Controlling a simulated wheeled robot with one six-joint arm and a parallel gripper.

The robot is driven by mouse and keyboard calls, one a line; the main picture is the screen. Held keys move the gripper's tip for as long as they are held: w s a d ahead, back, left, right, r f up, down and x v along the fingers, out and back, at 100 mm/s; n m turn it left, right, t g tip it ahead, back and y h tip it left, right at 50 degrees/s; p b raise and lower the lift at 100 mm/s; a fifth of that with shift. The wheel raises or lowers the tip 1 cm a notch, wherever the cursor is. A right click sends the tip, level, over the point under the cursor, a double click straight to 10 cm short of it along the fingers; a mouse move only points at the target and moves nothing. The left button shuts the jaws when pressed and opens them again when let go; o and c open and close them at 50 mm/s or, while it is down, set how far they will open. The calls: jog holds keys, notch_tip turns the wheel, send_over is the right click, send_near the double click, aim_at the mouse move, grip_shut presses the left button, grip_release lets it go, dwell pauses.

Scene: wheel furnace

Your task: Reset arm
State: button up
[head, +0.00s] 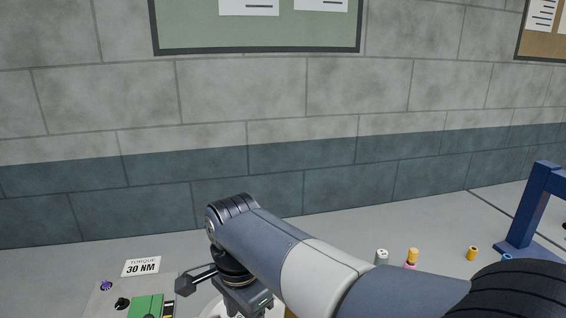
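My arm reaches from the lower right of the head view toward the lower middle. My gripper (190,285) hangs at the arm's end, low in the picture. A round white thing is partly visible beneath the gripper, mostly hidden.
A "TORQUE 30 NM" card (141,267) stands left of my gripper, behind a panel with knobs (122,304) and a green plate (147,306). Several small cylinders, one yellow (472,253), stand right of the arm. A blue frame (530,215) rises at the right. A brick wall stands behind.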

notch_tip(320, 180, up, 9)
jog(key=shift+f, duration=0.2)
jog(key=shift+f, duration=0.1)
notch_tip(320, 180, down, 11)
jog(key=shift+n+b, duration=0.8)
jog(key=shift+n, duration=0.8)
jog(key=shift+r, duration=0.2)
